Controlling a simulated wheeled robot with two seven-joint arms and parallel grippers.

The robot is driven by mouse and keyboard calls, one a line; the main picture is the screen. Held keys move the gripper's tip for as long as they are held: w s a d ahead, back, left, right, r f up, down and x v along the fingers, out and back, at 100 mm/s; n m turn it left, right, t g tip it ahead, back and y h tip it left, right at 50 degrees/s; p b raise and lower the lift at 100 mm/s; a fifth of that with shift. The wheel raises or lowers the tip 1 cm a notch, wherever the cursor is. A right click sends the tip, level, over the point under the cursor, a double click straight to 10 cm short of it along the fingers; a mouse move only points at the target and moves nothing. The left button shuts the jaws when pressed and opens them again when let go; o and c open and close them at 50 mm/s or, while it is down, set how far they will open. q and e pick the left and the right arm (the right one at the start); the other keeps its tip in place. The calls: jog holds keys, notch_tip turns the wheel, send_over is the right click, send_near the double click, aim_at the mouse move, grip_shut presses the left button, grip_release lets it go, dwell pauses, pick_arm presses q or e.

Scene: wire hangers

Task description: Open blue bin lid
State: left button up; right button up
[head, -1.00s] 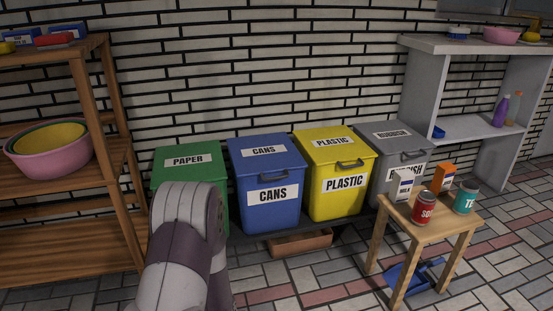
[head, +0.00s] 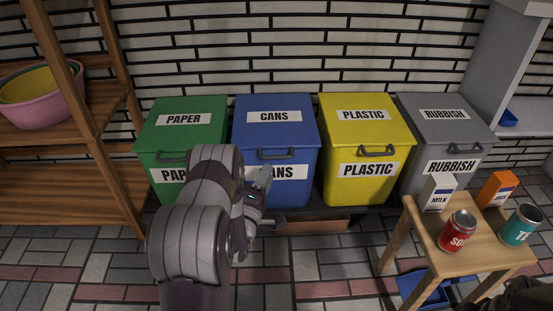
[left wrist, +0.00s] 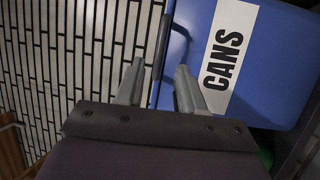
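The blue bin (head: 272,135) marked CANS stands between the green and yellow bins, its lid shut. Its dark lid handle (head: 276,155) is at the lid's front edge. My left gripper (head: 264,181) is in front of this bin and covers part of its front label. In the left wrist view the left gripper (left wrist: 158,78) is open and empty, fingers apart. My right gripper does not show clearly.
The green bin (head: 183,118), yellow bin (head: 362,113) and grey bin (head: 443,113) stand in the same row, lids shut. A small wooden table (head: 478,262) with cartons and cans stands at the right front. A wooden shelf (head: 60,180) is at the left.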

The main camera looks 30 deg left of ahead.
aim_at(275, 157)
pick_arm(q)
jog(key=b+x, duration=0.2)
jog(key=x, duration=0.5)
jog(key=shift+w, duration=0.4)
jog(key=shift+r, duration=0.1)
grip_shut()
